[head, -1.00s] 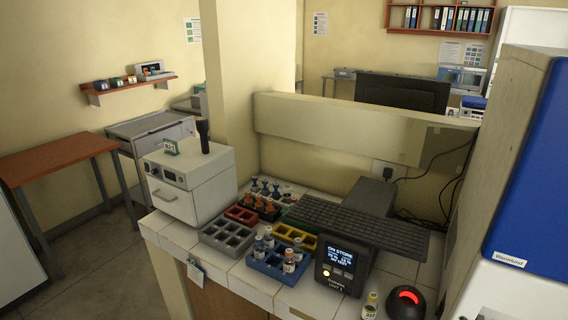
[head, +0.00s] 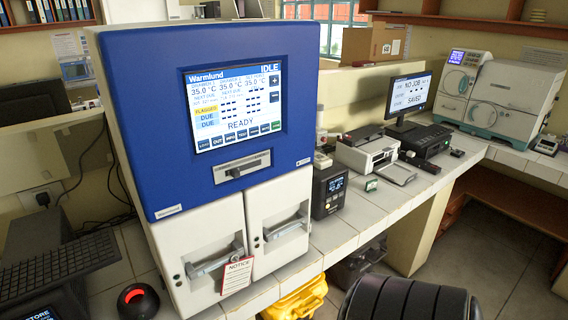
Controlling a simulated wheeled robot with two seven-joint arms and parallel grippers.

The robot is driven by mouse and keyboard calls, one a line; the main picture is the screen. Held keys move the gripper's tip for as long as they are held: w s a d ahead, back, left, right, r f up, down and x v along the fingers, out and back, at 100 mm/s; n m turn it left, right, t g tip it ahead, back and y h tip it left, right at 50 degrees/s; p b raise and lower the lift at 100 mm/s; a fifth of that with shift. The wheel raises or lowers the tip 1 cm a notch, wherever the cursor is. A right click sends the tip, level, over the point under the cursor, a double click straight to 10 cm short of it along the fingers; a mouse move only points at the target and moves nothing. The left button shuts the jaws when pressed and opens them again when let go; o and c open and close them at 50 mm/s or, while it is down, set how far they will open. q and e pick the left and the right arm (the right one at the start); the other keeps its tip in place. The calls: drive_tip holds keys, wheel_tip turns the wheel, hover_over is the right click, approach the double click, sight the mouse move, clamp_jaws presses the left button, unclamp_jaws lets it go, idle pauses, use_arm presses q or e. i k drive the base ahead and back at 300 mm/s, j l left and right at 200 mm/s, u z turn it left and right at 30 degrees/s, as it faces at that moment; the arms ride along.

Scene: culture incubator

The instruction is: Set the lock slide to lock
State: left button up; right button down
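The blue and white incubator cabinet (head: 150,130) stands on the tiled bench, its lit screen (head: 235,105) reading IDLE and READY. Below the screen is a grey plate with a dark horizontal slot (head: 241,167), which looks like the lock slide. A small dark knob (head: 235,173) sits toward the left-middle of it. Any markings there are too small to read, so I cannot tell which setting it is at. Neither of my grippers shows in the head view.
Two white doors with handles (head: 215,262) are below, and a NOTICE tag (head: 237,275) hangs from the left one. A red-lit black device (head: 137,300) stands at the left. A dark ribbed rounded shape (head: 408,298) fills the bottom right.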

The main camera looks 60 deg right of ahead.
sight(235, 172)
drive_tip(key=z, duration=1.55)
